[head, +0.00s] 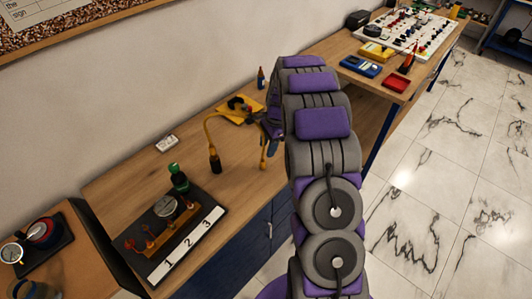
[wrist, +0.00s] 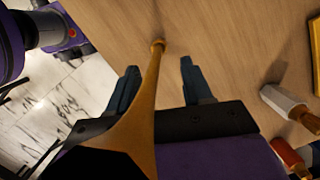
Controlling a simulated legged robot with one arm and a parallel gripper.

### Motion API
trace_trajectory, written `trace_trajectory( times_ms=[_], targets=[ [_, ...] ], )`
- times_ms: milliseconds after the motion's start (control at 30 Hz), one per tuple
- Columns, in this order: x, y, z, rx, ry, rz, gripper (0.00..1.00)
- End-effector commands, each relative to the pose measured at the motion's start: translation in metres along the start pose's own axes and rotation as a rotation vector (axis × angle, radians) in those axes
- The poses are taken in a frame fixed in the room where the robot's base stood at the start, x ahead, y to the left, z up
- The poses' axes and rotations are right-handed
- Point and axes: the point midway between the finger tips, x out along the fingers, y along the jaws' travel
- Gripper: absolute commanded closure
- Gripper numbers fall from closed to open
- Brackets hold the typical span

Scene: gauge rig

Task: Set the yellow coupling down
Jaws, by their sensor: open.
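My gripper (wrist: 158,82) is open, its two dark fingers apart above the wooden bench top. I cannot tell whether the end touches the wood.
A gauge rig (head: 165,208) with a strip numbered 1, 2, 3 (head: 186,246) stands at the bench's left. A yellow pad (head: 238,109) with a dark item and a small bottle (head: 261,77) are behind my gripper. Bare wood (head: 135,185) lies at the back left.

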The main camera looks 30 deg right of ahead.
Motion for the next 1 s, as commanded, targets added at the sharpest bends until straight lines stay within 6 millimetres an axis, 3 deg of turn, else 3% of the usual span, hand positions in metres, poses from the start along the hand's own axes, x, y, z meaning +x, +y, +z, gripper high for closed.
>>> trace_trajectory(
  times_ms=[100, 300, 467, 667, 1000],
  targets=[
    [-0.022, 0.000, 0.000, -0.001, 0.000, 0.000, 0.50],
    [-0.033, 0.000, -0.002, -0.003, -0.001, 0.001, 0.50],
    [-0.047, 0.011, 0.014, -0.068, 0.006, 0.010, 0.50],
    [-0.084, 0.054, 0.065, -0.285, 0.030, 0.043, 0.50],
    [-0.130, 0.153, 0.139, -0.696, 0.051, 0.119, 0.50]
  ],
)
